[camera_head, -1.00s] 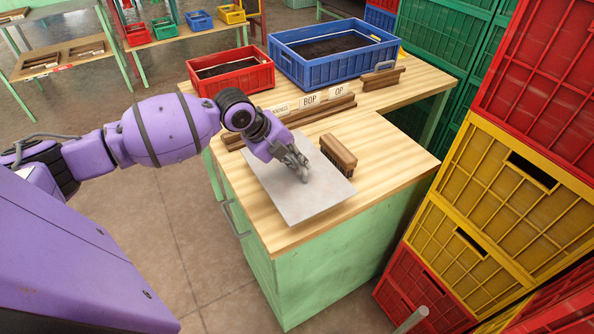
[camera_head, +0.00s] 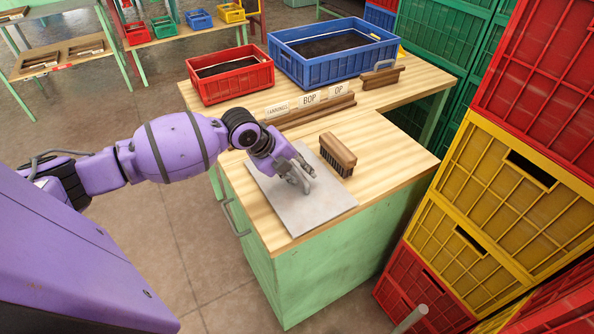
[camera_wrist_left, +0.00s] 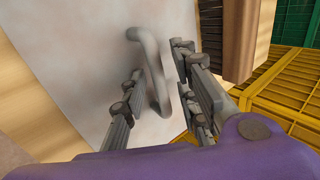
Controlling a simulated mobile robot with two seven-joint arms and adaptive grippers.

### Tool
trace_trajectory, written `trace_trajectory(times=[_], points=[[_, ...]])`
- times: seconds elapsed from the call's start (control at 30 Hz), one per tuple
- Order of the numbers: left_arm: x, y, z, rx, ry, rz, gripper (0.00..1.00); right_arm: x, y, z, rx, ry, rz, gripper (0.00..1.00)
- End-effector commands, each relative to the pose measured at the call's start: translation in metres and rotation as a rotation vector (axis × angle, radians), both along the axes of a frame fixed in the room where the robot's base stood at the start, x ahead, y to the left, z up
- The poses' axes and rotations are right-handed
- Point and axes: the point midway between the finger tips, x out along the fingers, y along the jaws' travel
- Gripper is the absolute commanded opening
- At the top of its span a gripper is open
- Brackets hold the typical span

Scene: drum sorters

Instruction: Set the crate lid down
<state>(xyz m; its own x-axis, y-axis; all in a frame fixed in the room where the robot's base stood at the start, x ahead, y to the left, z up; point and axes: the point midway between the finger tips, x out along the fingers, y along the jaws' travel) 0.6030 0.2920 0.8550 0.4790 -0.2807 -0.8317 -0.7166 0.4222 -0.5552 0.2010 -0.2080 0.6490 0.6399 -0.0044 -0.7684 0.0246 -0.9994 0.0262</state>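The crate lid (camera_head: 290,212), a flat grey plate with a bent bar handle, lies on the front of the wooden counter (camera_head: 392,158). The lid also fills much of the wrist view (camera_wrist_left: 80,60). My left gripper (camera_head: 309,180) is over the middle of the lid. In the wrist view its fingers (camera_wrist_left: 158,88) are spread on both sides of the handle (camera_wrist_left: 152,62), with gaps showing between them and the bar. My right gripper is in neither view.
A brown brush (camera_head: 338,152) stands close beside the lid's right edge. Behind are a rack with labels FANNINGS, BOP and OP (camera_head: 309,99), a red crate (camera_head: 230,82) and a blue crate (camera_head: 335,68). Stacked yellow crates (camera_head: 490,195) rise at the right.

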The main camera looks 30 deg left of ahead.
Motion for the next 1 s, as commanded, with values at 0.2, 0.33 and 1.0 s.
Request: trace_trajectory(times=[0.2,0.33,1.0], points=[[-0.001,0.001,0.002,0.001,0.000,0.001,0.28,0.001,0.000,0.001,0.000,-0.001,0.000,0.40],[-0.007,0.006,0.015,0.002,-0.002,0.001,0.28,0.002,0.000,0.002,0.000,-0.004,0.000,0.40],[-0.057,0.034,0.100,0.000,0.000,0.000,0.28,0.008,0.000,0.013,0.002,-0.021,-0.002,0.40]])
